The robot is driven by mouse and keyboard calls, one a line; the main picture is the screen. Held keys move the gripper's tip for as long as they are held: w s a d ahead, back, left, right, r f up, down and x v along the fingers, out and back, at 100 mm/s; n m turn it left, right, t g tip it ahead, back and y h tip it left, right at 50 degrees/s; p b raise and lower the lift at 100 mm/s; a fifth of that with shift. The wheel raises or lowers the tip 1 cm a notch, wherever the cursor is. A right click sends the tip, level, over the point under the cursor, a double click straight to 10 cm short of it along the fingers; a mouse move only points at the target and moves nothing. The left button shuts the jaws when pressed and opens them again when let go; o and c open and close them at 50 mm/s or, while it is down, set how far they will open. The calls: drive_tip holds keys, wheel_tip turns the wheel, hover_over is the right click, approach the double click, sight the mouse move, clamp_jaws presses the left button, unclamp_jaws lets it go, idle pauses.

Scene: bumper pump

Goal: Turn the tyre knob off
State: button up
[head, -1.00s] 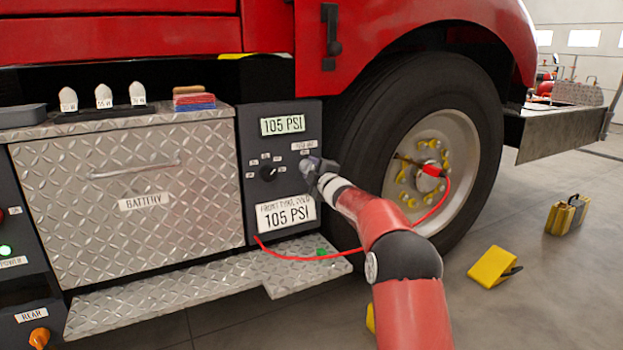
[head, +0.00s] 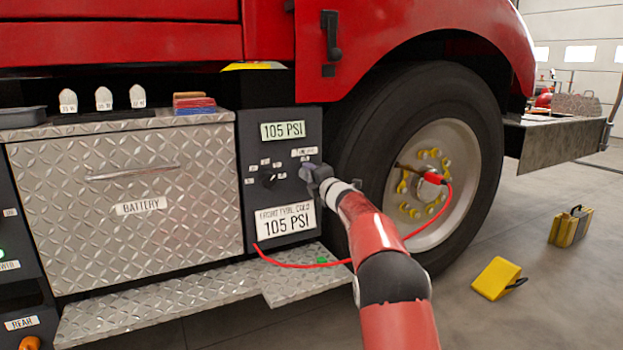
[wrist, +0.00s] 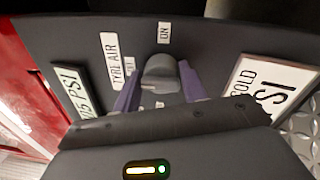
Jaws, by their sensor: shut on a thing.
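The tyre knob (wrist: 159,68) is a dark grey round knob on the dark panel, under an "ON" label (wrist: 164,32) and beside a "TYRE AIR" label (wrist: 113,60) in the wrist view. My gripper (wrist: 160,82) has its two purple fingers on either side of the knob and is shut on it. I cannot tell from its face which way the knob is set. In the head view my gripper (head: 310,173) is at the panel's right side and hides the knob. The upper gauge (head: 282,131) and the lower plate (head: 285,219) both read 105 PSI.
Another black knob (head: 268,180) sits left of my gripper. The truck tyre (head: 365,135) is close on the right, with a red hose (head: 300,265) running to its wheel. A diamond-plate step (head: 180,297) juts out below. Yellow chocks (head: 497,279) lie on the floor.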

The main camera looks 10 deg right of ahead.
drive_tip(key=shift+f, duration=0.35)
drive_tip(key=o, duration=0.7)
drive_tip(key=shift+w, duration=0.1)
drive_tip(key=shift+o, duration=1)
drive_tip(key=shift+r, duration=0.15)
drive_tip(key=b+v, duration=0.1)
drive_tip(key=v, duration=0.6)
drive_tip(key=shift+s+d, duration=0.15)
drive_tip(key=shift+s, duration=0.25)
